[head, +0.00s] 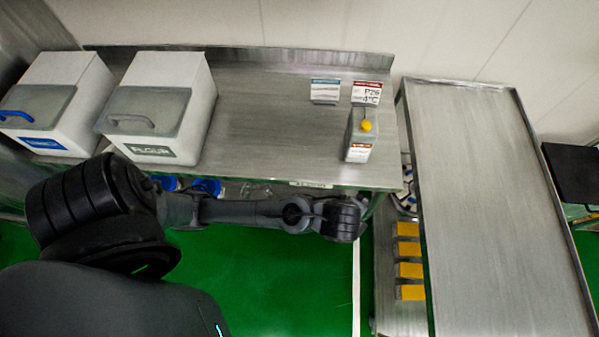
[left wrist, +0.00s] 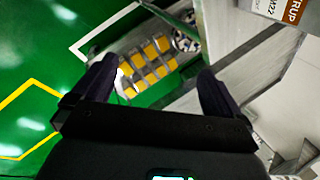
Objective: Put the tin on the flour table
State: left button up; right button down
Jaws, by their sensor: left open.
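A metal tin (head: 358,148) with a yellow cap and a white and orange label stands upright near the right end of the steel table (head: 265,100) that bears the FLOUR bin. In the left wrist view a tin with an orange label reading "RUP" (left wrist: 285,10) shows partly at the top right, cut off by the frame. My left gripper (left wrist: 160,68) is open and empty, fingers spread. In the head view my left arm reaches along the table's front edge, its end below and in front of the tin, apart from it; its fingers are hidden there. My right gripper is not in view.
The white FLOUR bin (head: 176,92) and another white bin (head: 68,88) fill the table's left end. Two small signs stand behind the tin. A bare steel table (head: 485,190) is at right. Yellow-topped blocks (head: 408,250) sit on a low shelf between.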

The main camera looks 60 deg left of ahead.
pick_arm(q)
jog(key=s+a+f+n, duration=0.1)
jog(key=s+a+n, duration=0.2)
jog(key=s+n, duration=0.2)
jog(key=s+a+f+n+g+h, duration=0.1)
jog(key=s+a+n, duration=0.2)
jog(key=s+n, duration=0.3)
jog(key=shift+a+f+n+h, duration=0.2)
jog(key=shift+f+n+h, duration=0.1)
jog(key=shift+n, duration=0.4)
notch_tip(320, 180, up, 23)
jog(key=p, duration=2.3)
jog(key=shift+r, duration=0.15)
